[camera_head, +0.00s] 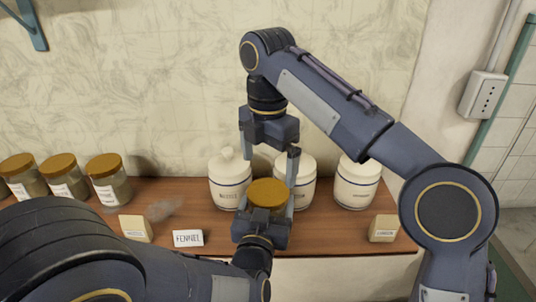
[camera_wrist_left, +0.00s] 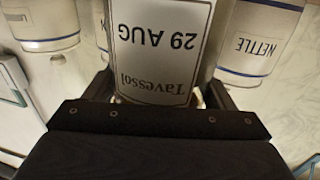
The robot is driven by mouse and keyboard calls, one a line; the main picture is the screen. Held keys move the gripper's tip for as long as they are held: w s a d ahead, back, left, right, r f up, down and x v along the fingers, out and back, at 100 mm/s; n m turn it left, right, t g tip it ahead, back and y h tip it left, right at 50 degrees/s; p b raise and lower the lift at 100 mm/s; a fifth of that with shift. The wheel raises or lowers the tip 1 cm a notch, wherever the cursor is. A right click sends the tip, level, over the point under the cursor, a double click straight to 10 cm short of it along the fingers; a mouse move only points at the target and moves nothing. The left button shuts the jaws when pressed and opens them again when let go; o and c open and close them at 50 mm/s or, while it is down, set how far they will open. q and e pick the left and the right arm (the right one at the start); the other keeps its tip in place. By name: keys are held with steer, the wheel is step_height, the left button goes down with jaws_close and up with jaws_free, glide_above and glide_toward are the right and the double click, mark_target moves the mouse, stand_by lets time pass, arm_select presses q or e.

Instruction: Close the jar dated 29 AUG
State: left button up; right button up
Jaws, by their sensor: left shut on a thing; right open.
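The jar dated 29 AUG is in my left gripper (camera_head: 266,208), which is shut around it. In the left wrist view its white label (camera_wrist_left: 158,45) reads "Tavessol 29 AUG", upside down. In the head view a round golden-brown lid (camera_head: 268,192) covers the jar's top; I cannot tell whether it is fully seated. My left gripper's fingers and wrist hide most of the jar body in the head view. My right gripper (camera_head: 269,158) is open, pointing down directly above the lid, its fingers spread to either side and apart from it.
White lidded canisters (camera_head: 229,184) stand behind on the wooden shelf (camera_head: 330,237); one reads NETTLE (camera_wrist_left: 257,45). Glass jars with golden-brown lids (camera_head: 108,182) stand at left. Small blocks, including a FENNEL card (camera_head: 188,238) and a block at right (camera_head: 384,228), line the front.

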mark_target(268, 191)
step_height(268, 191, down, 7)
steer(key=shift+r, duration=0.15)
steer(key=shift+c, duration=0.3)
steer(key=c, duration=1)
steer(key=m, duration=0.3)
steer(key=o, duration=1.1)
steer(key=shift+r, duration=2.3)
